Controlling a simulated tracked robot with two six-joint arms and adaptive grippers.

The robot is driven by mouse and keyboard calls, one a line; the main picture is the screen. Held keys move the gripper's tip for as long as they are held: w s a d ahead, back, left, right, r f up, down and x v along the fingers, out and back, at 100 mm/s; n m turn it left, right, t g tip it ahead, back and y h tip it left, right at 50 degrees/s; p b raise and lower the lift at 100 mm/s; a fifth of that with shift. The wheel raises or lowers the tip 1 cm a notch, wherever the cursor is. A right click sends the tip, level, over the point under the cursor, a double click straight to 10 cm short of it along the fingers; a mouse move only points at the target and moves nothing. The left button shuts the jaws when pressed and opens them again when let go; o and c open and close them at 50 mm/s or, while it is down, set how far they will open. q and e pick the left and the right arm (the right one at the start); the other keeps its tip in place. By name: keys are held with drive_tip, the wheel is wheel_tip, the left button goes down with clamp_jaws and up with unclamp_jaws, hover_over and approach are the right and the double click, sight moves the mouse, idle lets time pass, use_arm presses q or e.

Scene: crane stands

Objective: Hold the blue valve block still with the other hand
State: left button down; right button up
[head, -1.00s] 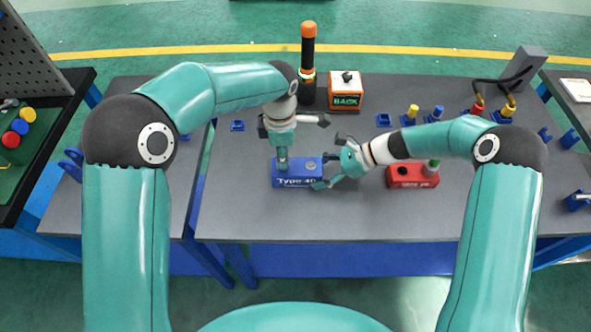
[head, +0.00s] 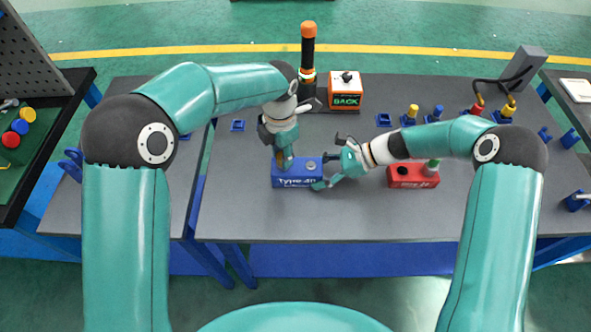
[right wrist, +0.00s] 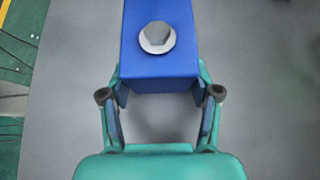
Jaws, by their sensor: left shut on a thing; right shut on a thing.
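The blue valve block (head: 298,181) with white "Type 40" lettering sits on the grey table. Its right end, with a grey hex bolt in a pale ring on top, shows in the right wrist view (right wrist: 158,72). My right gripper (head: 325,182) is shut on this right end, with one finger on each side in the right wrist view (right wrist: 161,92). My left gripper (head: 282,163) is above the block's left part, pointing down, shut on a small brown piece (head: 281,158). Its fingers hide most of that piece and the block top under it.
A red block (head: 412,176) with a green knob stands to the right of my right gripper. Behind are an orange box (head: 346,92) marked "BACK" and a black and orange post (head: 308,62). The table front is clear.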

use_arm(q)
drive_tip(key=shift+r, duration=0.1)
drive_tip(key=c, duration=0.7)
unclamp_jaws()
drive_tip(key=shift+c, duration=0.2)
drive_tip(key=shift+c, duration=0.8)
